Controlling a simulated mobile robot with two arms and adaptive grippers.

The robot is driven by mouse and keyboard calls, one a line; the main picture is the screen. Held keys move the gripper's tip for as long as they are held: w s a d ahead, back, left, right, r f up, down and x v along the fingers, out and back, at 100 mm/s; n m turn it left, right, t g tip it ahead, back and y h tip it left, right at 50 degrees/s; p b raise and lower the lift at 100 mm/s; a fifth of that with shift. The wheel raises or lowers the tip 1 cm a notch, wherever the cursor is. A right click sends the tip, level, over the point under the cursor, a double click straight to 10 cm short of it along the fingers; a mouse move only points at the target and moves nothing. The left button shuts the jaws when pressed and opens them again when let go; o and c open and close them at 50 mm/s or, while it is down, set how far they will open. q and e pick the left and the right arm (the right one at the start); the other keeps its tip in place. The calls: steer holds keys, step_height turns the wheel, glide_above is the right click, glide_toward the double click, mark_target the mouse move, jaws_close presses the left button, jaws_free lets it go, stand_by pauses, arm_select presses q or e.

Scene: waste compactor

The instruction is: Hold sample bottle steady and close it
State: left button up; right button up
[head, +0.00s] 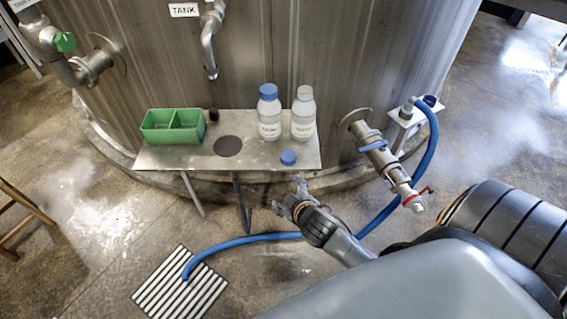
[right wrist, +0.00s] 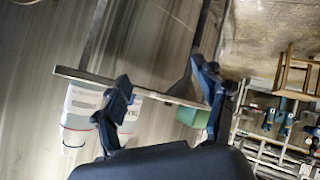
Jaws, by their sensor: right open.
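Two white sample bottles stand upright side by side on a metal shelf (head: 185,158) in the head view. The left bottle (head: 270,118) wears a blue cap. The right bottle (head: 303,120) has a pale top with no blue cap on it. A loose blue cap (head: 288,157) lies on the shelf near its front edge, before the bottles. My right gripper (head: 290,195) is open and empty, in front of the shelf and apart from cap and bottles. In the right wrist view its spread fingers (right wrist: 168,86) show, with a labelled bottle (right wrist: 82,104) beyond the left finger. My left gripper is out of view.
A green divided bin (head: 173,127) and a small dark object (head: 213,115) stand on the shelf's left part, beside a round dark disc (head: 228,146). A valve pipe (head: 384,160) juts out at the right. A blue hose (head: 245,239) runs over the floor to a grate (head: 180,286).

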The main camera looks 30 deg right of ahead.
steer(key=w+a+r+n+t+y, duration=0.1)
steer(key=w+r+n+t+y, duration=0.2)
steer(key=r, duration=0.7)
steer(key=w+a+r+n+t, duration=0.1)
steer(key=w+r+n+t, duration=0.35)
steer(key=r, duration=0.55)
steer(key=s+a+r+n+g+y, duration=0.1)
steer(key=a+r+n+g+y, duration=0.25)
steer(key=a+n+y, duration=0.5)
steer(key=s+a+r+n+g+y, duration=0.1)
steer(key=a+r+n+g+y, duration=0.3)
steer(key=n, duration=0.7)
steer(key=n+g+h+b, duration=0.1)
steer(key=n+g+h, duration=0.55)
steer(key=h, duration=0.65)
glide_above(281, 162)
steer(key=s+d, duration=0.4)
steer(key=s, duration=0.2)
step_height(281, 162, down, 9)
steer(key=shift+w+a+y, duration=0.1)
steer(key=shift+a+y, duration=0.15)
steer(key=shift+a, duration=0.05)
steer(key=shift+f, duration=0.15)
